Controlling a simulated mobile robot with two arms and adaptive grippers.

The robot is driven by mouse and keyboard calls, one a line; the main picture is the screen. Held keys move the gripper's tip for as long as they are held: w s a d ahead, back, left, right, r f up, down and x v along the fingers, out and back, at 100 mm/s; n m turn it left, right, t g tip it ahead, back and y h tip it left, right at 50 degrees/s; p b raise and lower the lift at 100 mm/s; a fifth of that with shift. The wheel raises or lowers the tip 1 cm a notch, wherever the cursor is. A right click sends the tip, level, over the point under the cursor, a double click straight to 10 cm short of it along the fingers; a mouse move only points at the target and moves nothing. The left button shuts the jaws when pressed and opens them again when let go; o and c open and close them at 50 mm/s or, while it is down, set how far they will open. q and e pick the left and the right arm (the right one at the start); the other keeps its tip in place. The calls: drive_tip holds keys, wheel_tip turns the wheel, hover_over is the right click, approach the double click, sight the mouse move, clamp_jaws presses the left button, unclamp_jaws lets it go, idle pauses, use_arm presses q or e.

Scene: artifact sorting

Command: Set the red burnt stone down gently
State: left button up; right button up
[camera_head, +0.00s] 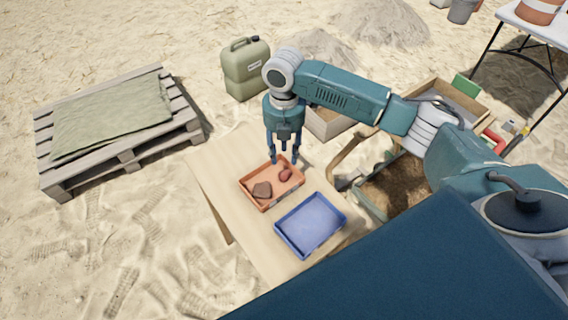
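An orange tray (265,207) sits on the tan table. A reddish stone (285,175) lies in its right part, seemingly on the tray floor. A darker brown stone (262,189) lies in its left part. My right gripper (284,160) points down over the far side of the orange tray, just above the reddish stone. Its fingers are spread apart with no stone visible between them. The exact gap between fingertips and stone is hard to tell. My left gripper is not in view.
An empty blue tray (311,224) sits beside the orange one, nearer me. A wooden pallet with a cloth (112,115) lies at left. A green canister (246,70) stands behind the table. A crate of soil (398,188) is to the right.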

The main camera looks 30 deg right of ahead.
wheel_tip(320, 180, up, 4)
drive_tip(key=shift+f, duration=0.2)
idle(0.5)
